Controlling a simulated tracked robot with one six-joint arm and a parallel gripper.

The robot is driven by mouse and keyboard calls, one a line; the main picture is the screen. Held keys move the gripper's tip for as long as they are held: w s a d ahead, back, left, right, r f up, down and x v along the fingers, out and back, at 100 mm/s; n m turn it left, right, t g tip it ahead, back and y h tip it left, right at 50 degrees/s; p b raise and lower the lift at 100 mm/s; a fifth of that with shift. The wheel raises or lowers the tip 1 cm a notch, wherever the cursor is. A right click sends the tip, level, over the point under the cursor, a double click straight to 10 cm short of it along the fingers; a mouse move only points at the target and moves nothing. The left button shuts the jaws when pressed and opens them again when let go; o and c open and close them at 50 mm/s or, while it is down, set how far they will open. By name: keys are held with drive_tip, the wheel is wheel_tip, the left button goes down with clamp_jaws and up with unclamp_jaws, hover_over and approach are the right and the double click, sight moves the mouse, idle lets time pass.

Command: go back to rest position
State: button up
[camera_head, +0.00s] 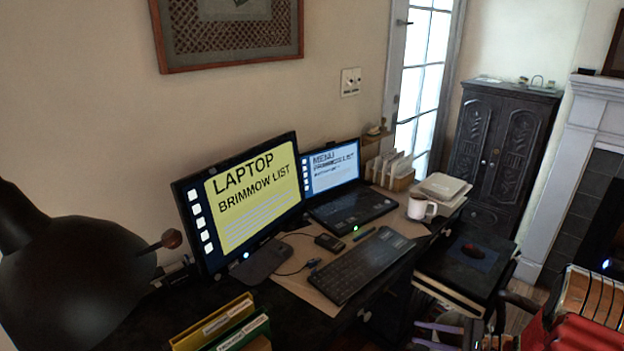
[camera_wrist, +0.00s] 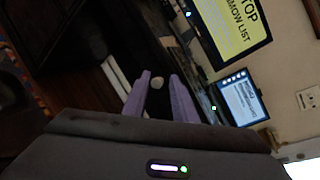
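My gripper (camera_wrist: 160,79) shows in the wrist view with two purple fingers spread apart. The gap between them looks empty. In the head view my gripper (camera_head: 420,335) is low at the bottom, right of centre, below the front edge of the desk and beside a dark stand. Part of my arm is cut off by the lower frame edge.
The desk holds a monitor (camera_head: 245,200), a laptop (camera_head: 350,208), a keyboard (camera_head: 362,263) and a white mug (camera_head: 420,207). A dark lamp (camera_head: 75,285) stands at left. Binders (camera_head: 225,325) stand at bottom. Red books (camera_head: 575,330) are at lower right.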

drive_tip(key=s+a+r+n+g+h, duration=0.2)
drive_tip(key=s+a+r+n+g, duration=0.15)
drive_tip(key=a+r, duration=0.35)
drive_tip(key=s+a+r+n+g+h, duration=0.35)
drive_tip(key=s+a+r, duration=0.2)
drive_tip(key=r, duration=0.45)
drive_tip(key=s+a+r+n+t+h, duration=0.1)
drive_tip(key=s+r+n+t+h, duration=0.1)
drive_tip(key=s+r, duration=0.4)
drive_tip(key=s+a+r+n+t+h, duration=0.2)
drive_tip(key=s+r+n+h, duration=0.3)
drive_tip(key=s, duration=0.5)
drive_tip(key=shift+s+r+t+h, duration=0.4)
drive_tip(key=shift+r+t+h, duration=0.2)
drive_tip(key=shift+r+h, duration=0.05)
drive_tip(key=shift+a, duration=0.1)
